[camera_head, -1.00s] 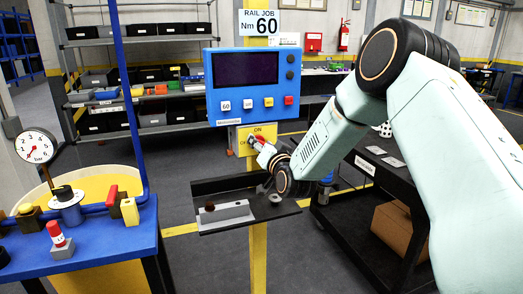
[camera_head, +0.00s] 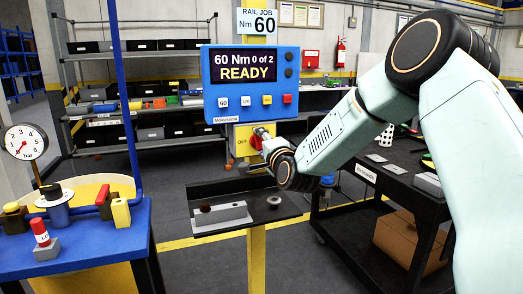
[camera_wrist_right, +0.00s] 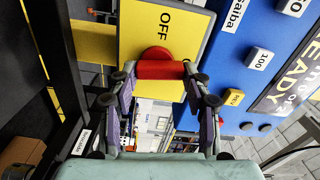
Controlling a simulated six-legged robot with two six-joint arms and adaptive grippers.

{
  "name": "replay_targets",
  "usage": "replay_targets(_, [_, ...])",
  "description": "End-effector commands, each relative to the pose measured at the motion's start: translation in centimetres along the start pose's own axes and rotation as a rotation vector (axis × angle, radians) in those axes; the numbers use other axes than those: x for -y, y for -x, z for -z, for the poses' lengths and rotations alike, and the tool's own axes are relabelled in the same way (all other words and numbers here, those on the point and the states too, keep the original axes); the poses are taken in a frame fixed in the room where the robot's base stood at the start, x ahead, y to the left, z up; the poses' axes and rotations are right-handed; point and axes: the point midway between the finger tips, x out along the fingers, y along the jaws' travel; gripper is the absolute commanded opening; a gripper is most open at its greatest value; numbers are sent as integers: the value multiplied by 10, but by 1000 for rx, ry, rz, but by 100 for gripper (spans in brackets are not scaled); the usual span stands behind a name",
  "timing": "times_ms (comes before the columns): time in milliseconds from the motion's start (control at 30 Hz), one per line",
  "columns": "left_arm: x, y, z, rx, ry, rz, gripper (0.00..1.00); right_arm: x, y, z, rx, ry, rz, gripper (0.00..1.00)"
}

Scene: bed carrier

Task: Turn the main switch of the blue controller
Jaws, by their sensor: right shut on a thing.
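The blue controller (camera_head: 212,78) stands on a yellow post, its screen (camera_head: 243,66) lit with "60 Nm 0 of 2 READY". Below it is a yellow plate (camera_head: 241,148) marked "OFF", also in the right wrist view (camera_wrist_right: 190,25). The main switch (camera_wrist_right: 160,69) is a red knob with a bar handle on this plate. My right gripper (camera_wrist_right: 158,76) is shut on the bar, a fingertip at each end. In the head view the right gripper (camera_head: 261,145) partly hides the switch. My left gripper is not in view.
A black tray (camera_head: 200,192) with a grey block (camera_head: 221,217) is fixed to the post just below my right gripper. A blue bench (camera_head: 85,235) with a gauge stands at left. A black cart (camera_head: 420,195) stands at right, beneath my arm.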

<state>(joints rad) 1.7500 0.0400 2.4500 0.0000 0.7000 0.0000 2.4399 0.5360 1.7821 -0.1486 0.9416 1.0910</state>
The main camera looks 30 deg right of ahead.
Motion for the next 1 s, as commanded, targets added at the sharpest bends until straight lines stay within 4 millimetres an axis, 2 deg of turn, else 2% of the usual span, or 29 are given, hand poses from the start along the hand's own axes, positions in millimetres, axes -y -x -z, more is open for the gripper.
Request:
replay_targets(100, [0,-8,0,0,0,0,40,1,-1,1,-2,-67,6,17])
replay_targets(400, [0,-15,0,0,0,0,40,1,-1,1,-2,-163,5,17])
replay_targets(933, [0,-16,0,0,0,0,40,2,-1,2,-2,-181,6,17])
replay_targets(967, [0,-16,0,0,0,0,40,2,-1,2,-2,-181,6,51])
replay_targets(1000, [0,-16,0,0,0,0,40,2,-1,2,-2,-181,6,55])
